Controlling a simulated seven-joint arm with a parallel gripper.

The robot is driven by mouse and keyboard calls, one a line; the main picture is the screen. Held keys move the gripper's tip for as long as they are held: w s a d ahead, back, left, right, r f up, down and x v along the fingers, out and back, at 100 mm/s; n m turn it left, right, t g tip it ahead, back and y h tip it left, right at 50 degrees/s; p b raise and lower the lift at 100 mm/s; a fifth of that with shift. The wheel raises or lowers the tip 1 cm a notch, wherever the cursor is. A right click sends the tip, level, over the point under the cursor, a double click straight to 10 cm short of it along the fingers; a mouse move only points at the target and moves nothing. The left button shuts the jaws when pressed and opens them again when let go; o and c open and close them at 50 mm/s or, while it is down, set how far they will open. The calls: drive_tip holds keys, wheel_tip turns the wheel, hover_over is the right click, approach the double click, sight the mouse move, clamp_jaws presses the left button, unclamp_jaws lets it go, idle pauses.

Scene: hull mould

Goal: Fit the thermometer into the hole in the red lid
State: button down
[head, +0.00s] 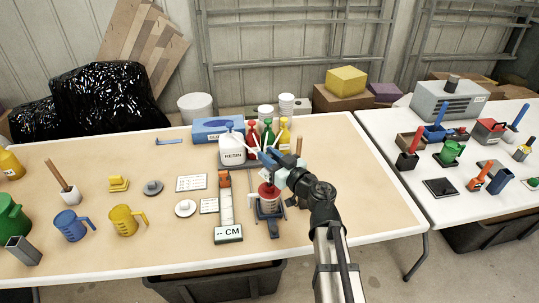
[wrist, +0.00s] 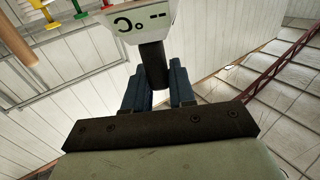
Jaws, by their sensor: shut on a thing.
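The red lid (head: 268,190) tops a pale container on a dark blue stand (head: 268,215) near the front of the table, right of centre. My gripper (head: 271,157) shows just above and behind the red lid in the head view. In the wrist view its two blue fingers (wrist: 158,88) are shut on the dark stem of the thermometer (wrist: 153,65). The thermometer's pale display head (wrist: 145,20) shows beyond the fingers with a °C mark and dashes. The lid's hole and the thermometer's probe tip cannot be made out.
A resin jug (head: 232,149) and bottles with red, green and yellow pumps stand behind my gripper. A long orange and white CM gauge (head: 228,233) lies left of the stand. Blue (head: 73,225) and yellow (head: 124,220) jugs stand farther left. Table space right of my arm is clear.

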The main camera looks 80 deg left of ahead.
drive_tip(key=shift+f, duration=2.25)
drive_tip(key=c, duration=0.9)
unclamp_jaws()
drive_tip(key=shift+o, duration=0.2)
drive_tip(key=v, duration=1.3)
drive_tip(key=shift+w+d, duration=0.2)
drive_tip(key=shift+d, duration=0.15)
